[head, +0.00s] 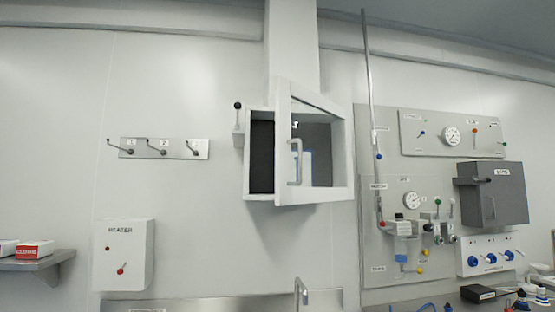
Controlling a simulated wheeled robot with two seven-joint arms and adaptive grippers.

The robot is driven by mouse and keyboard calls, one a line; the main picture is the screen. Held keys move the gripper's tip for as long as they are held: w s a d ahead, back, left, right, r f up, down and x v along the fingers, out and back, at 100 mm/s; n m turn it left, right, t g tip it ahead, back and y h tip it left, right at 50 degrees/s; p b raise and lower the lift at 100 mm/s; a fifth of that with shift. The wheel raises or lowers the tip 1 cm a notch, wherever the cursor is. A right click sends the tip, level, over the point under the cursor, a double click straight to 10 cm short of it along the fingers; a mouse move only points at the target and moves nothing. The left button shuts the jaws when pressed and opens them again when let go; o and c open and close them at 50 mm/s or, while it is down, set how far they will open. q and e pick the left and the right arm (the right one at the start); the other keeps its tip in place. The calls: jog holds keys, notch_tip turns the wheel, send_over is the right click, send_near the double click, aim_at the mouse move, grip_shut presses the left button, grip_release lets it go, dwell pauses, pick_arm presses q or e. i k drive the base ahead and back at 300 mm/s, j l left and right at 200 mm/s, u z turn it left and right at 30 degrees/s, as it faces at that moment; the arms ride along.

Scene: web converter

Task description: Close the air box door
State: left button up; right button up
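The air box (248,185) is a white box on the wall, slightly right of the picture's middle, below a wide vertical duct. Its door (342,165) has a white frame and a window, and stands partly open. The door's left edge stands out from the box, and its right edge is by the box's right side. A grey upright handle (297,162) is on the door's left part. The dark inside (262,157) shows left of the door. Neither of my grippers is in view.
A black-knobbed lever (238,118) is just left of the box. A hook rack (163,148) and heater box (124,255) are farther left. A gauge panel (375,225) with a vertical pipe is at right. A metal tap (301,291) stands below.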

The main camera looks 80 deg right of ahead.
aim_at(286, 89)
jog(key=z, duration=3.15)
